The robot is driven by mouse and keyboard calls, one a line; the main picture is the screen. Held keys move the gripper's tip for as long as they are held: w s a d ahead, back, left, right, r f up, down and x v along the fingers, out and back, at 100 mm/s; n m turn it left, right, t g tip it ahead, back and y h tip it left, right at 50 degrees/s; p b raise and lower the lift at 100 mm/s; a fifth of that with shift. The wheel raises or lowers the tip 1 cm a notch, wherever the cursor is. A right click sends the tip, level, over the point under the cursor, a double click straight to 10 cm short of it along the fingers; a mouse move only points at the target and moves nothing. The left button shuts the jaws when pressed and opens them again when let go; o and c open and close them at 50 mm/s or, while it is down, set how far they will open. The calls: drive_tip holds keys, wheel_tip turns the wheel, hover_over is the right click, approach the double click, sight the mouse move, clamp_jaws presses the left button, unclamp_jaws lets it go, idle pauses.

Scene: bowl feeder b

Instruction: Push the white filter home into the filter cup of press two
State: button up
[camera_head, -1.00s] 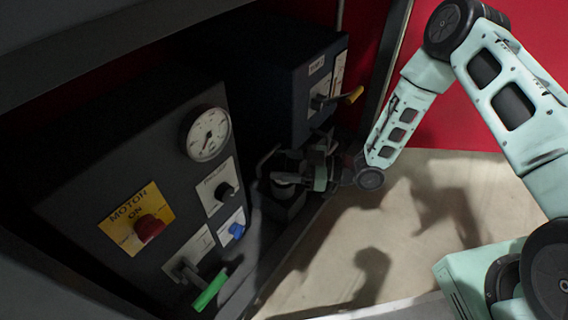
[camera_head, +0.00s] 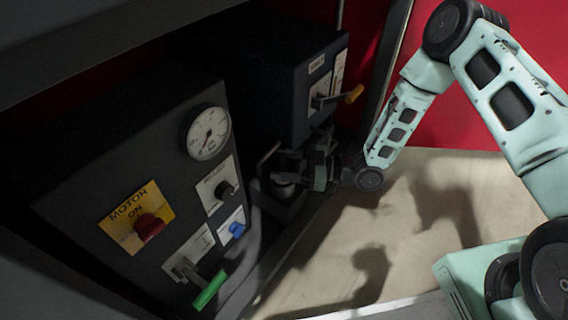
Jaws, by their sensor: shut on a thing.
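Press two looks to be the dark blue box (camera_head: 283,85) at the back, with a small label I cannot read and a yellow-handled lever (camera_head: 354,94). My gripper (camera_head: 284,173) is low in front of it, reaching in from the right with its fingers pointing left. A small pale piece, apparently the white filter (camera_head: 283,182), shows at the fingertips, and the gripper is shut on it. A dark round shape just below looks like the filter cup (camera_head: 284,192). The fingers and shadow hide most of both, so I cannot tell how deep the filter sits.
The pale floor (camera_head: 420,250) at right is bare. A red wall (camera_head: 465,120) stands behind.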

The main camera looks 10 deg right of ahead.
drive_tip(key=shift+f+b, duration=0.4)
drive_tip(key=shift+f, duration=1.6)
idle(6.0)
